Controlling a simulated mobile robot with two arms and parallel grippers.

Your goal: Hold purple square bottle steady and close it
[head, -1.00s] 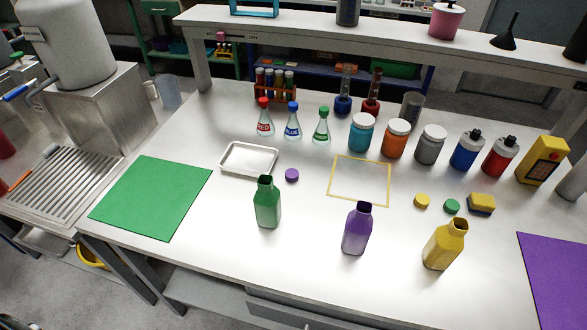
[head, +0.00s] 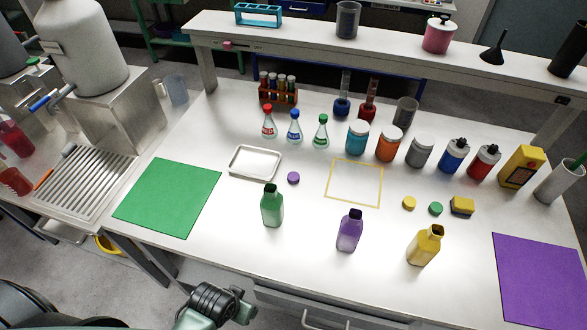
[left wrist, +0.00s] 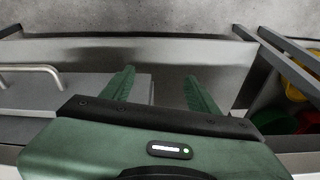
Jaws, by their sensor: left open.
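The purple square bottle (head: 348,232) stands upright and uncapped near the front of the white table, between the green bottle (head: 271,206) and the yellow bottle (head: 425,245). A purple cap (head: 293,178) lies on the table behind the green bottle, right of the white tray. My left gripper (left wrist: 160,85) is open and empty in the left wrist view, facing the table's front frame and drawer. In the head view part of my left arm shows at the bottom left, below the table edge, apart from the bottles. My right gripper is not in view.
A white tray (head: 230,162), a green mat (head: 168,197) and a purple mat (head: 543,280) lie on the table. A yellow cap (head: 409,203), green cap (head: 435,209) and sponge (head: 462,206) lie right. Flasks and jars stand behind. A yellow outline (head: 376,190) surrounds bare tabletop.

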